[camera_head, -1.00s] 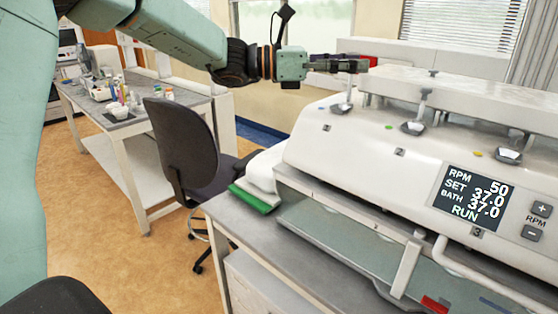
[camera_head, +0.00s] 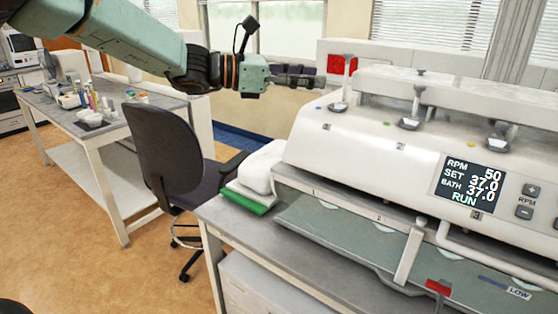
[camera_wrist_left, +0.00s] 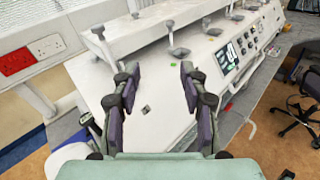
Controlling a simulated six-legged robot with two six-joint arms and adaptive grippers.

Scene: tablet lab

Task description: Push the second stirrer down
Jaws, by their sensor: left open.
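The white bath machine (camera_head: 350,150) has a row of grey stirrers along its top. The first stirrer (camera_head: 346,80) is at the left, beside a blue dot. The second stirrer (camera_head: 415,105) stands to its right, above a green dot; it also shows in the left wrist view (camera_wrist_left: 173,38). My left gripper (camera_head: 318,81) is open and empty, just left of the first stirrer in the head view. In the left wrist view its fingers (camera_wrist_left: 156,72) are spread over the white housing, with the second stirrer beyond them. The right gripper is not in view.
A white beam (camera_head: 450,91) runs behind the stirrers. The display (camera_head: 469,183) reads RUN. A red-and-white socket panel (camera_wrist_left: 32,56) is on the wall. A chair (camera_head: 165,145) and side bench (camera_head: 60,120) stand at left. Air above the housing front is clear.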

